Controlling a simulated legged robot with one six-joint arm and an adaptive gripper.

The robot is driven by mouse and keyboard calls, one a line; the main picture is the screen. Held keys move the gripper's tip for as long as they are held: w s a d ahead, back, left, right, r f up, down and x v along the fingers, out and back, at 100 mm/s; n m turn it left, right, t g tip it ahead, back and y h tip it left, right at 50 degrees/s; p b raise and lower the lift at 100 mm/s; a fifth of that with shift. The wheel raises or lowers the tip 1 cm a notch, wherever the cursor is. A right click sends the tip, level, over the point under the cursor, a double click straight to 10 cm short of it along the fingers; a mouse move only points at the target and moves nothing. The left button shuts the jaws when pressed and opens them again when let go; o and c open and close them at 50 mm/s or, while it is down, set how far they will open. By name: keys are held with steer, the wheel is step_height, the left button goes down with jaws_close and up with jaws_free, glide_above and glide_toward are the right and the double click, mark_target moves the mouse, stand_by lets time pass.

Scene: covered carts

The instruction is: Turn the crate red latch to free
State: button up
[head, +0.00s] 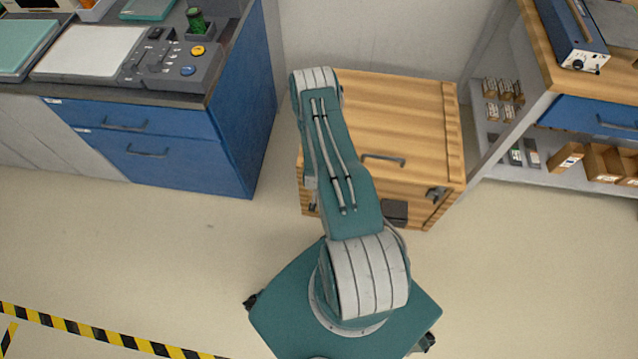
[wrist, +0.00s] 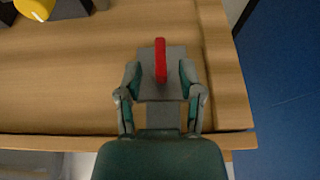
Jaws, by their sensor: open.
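The wooden crate (head: 390,115) stands on the floor against the back wall in the head view, partly behind my arm. Its wooden face (wrist: 70,85) fills much of the wrist view. The red latch (wrist: 160,58) is a narrow red bar on a grey square plate (wrist: 176,54), pointing up and down in the wrist view. My gripper (wrist: 160,76) is open, with one finger on each side of the bar's lower part. I see gaps on both sides, but cannot tell the depth between fingers and bar. The head view hides the red latch and my gripper.
A yellow knob (wrist: 36,8) sits at the wrist view's upper left. A blue cabinet (head: 165,140) stands left of the crate, and a shelf unit (head: 555,175) with small boxes stands right. The crate's lid has a grey handle (head: 384,159). The front floor is clear.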

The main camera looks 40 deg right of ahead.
steer(key=shift+w+f, duration=0.1)
steer(key=shift+f, duration=0.35)
jaws_close()
